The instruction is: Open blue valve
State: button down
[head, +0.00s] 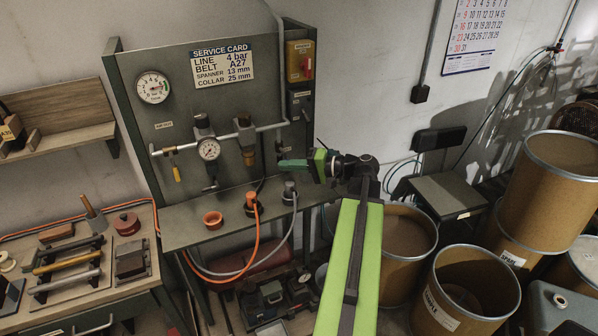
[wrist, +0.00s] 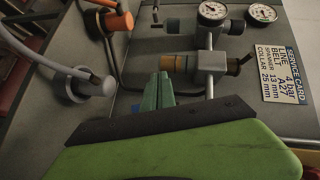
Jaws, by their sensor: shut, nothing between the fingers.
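In the wrist view the fingers (wrist: 158,88) are together and empty, below an amber-bowled filter unit (wrist: 178,63). Contact with any fitting cannot be told. My gripper hides part of the panel.
Orange (head: 251,205) and grey (head: 289,195) hose couplings stand on the ledge below. A yellow box with a red switch (head: 301,64) is upper right. Fibre drums (head: 467,284) crowd the floor at right.

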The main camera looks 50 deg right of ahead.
jog(key=s+d+m+t+h, duration=0.2)
jog(key=s+d+m+h, duration=0.15)
jog(key=s+d, duration=0.75)
jog(key=a+f+b+x, duration=0.1)
jog(key=a+b+x, duration=0.1)
jog(key=x, duration=1)
jog(key=shift+a+b, duration=0.4)
jog(key=shift+b, duration=0.2)
jog(key=shift+f+n, duration=0.1)
jog(key=shift+n, duration=0.15)
